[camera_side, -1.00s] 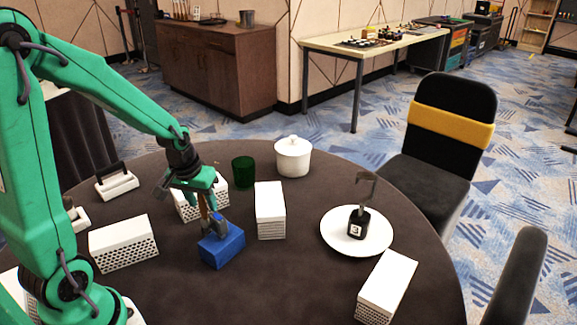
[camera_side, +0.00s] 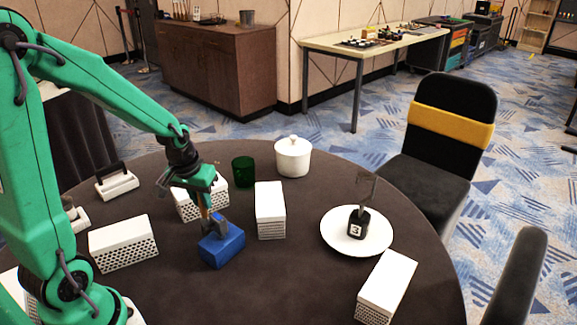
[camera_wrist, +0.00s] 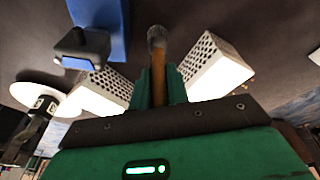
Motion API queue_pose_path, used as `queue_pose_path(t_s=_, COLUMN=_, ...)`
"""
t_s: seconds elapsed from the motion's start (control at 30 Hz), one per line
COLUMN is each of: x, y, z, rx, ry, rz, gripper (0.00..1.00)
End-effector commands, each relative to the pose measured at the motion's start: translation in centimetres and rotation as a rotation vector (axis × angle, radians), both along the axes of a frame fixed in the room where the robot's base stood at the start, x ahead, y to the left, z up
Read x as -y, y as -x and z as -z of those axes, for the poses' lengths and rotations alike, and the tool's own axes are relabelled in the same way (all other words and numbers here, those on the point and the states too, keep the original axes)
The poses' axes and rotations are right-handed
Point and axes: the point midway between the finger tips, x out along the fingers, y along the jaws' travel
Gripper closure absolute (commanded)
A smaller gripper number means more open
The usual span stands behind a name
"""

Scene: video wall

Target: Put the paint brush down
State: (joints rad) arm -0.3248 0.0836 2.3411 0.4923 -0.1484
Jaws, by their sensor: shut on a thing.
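The paint brush (camera_side: 204,203) has an orange-brown handle. My gripper (camera_side: 203,188) is shut on it and holds it pointing down, just behind a blue block (camera_side: 223,250) with a dark grey piece (camera_side: 217,226) on top. In the wrist view, the brush (camera_wrist: 157,42) sits between the green fingers of my gripper (camera_wrist: 160,85), with greyish bristles at its far end. The blue block (camera_wrist: 112,22) and its grey piece (camera_wrist: 82,45) lie left of the brush there. Whether the bristles touch anything is unclear.
White perforated boxes (camera_side: 270,210) stand around the dark round table (camera_side: 290,285), one close behind my gripper. A green cup (camera_side: 243,172), a white lidded pot (camera_side: 293,157) and a white plate (camera_side: 337,240) with a black numbered holder (camera_side: 358,226) are farther away. The front middle is clear.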

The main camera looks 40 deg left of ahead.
Motion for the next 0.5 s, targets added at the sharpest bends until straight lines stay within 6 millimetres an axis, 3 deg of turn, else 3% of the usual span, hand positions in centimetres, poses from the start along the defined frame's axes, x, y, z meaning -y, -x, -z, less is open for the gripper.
queue_pose_path(t_s=0.23, x=0.0, y=-0.1, z=-2.3, rx=0.005, ry=-0.001, rz=0.000, gripper=1.00)
queue_pose_path(t_s=0.5, x=0.0, y=-0.1, z=-6.5, rx=0.005, ry=-0.001, rz=0.000, gripper=1.00)
